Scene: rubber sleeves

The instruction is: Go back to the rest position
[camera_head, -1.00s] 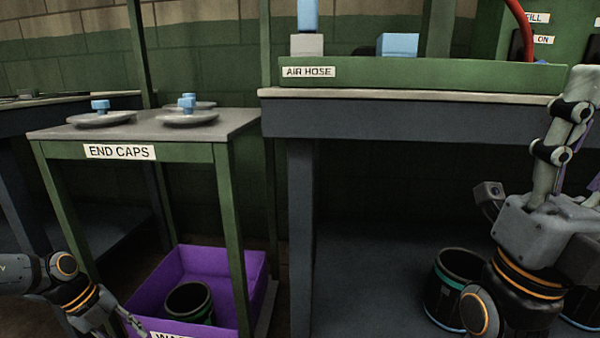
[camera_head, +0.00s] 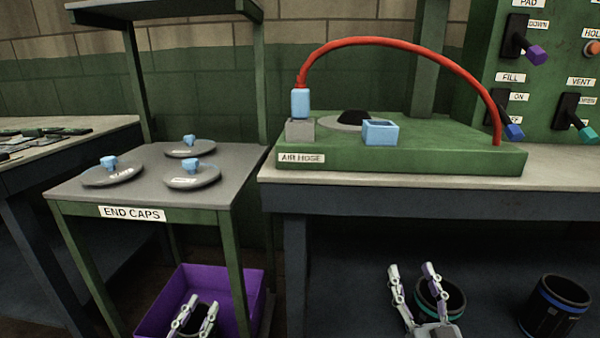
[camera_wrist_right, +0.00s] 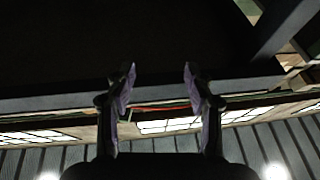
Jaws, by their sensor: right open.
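My left gripper (camera_head: 202,303) is low at the picture's bottom, in front of the purple bin (camera_head: 150,320). Its two fingers are apart with nothing visible between them. My right gripper (camera_head: 411,266) is at the bottom centre-right, fingers up and spread, in front of the lower shelf. The right wrist view shows its two fingers (camera_wrist_right: 158,75) apart and empty. A black sleeve with a teal band (camera_head: 445,297) shows behind the right gripper, partly hidden. A black sleeve with a blue band (camera_head: 555,305) stands further right. Another dark sleeve in the purple bin is mostly hidden by the left gripper.
The END CAPS table (camera_head: 235,160) holds several grey discs with blue knobs. The workbench (camera_head: 400,184) carries the green AIR HOSE fixture (camera_head: 420,160) with a red hose (camera_head: 400,42). A green control panel (camera_head: 560,70) with levers stands at right. A side table (camera_head: 60,150) is at left.

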